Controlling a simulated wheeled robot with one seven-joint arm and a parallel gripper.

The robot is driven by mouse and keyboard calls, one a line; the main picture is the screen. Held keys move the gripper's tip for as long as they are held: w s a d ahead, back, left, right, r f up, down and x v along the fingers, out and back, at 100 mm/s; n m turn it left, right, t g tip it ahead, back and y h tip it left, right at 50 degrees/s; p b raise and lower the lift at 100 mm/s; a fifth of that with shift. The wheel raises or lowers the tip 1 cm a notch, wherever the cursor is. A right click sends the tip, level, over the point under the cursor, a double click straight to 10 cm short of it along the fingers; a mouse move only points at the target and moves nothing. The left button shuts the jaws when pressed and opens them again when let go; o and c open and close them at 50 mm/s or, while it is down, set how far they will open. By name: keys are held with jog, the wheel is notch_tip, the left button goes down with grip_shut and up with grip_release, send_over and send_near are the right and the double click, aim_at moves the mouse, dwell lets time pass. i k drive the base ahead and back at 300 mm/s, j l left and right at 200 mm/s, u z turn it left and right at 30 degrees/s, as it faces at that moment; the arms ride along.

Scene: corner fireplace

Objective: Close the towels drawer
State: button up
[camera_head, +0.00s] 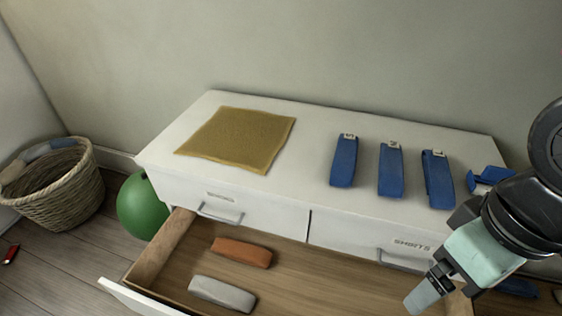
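A wide lower drawer (170,248) of the white dresser stands pulled out, with a brown wooden inside. Its white front (140,298) runs off the bottom edge of the picture, and no label on it shows. An orange-brown rolled cloth (241,252) and a light grey rolled cloth (222,293) lie in its left half. My gripper (424,292) is at the lower right, pointing down and left over the right part of the open drawer. I see nothing held in it, but whether its fingers are apart is unclear.
Two upper drawers, one at left (232,205) and one labelled SHIRTS (370,238), are shut. The dresser top (300,190) bears a mustard cloth (240,138) and several blue folded items (390,170). A green ball (142,207) and wicker basket (62,190) stand left on the floor.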

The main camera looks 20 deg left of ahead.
aim_at(300, 279)
jog(key=k+j+u, duration=0.15)
jog(key=k+u, duration=0.3)
jog(key=k+j+u, duration=0.2)
jog(key=u, duration=0.3)
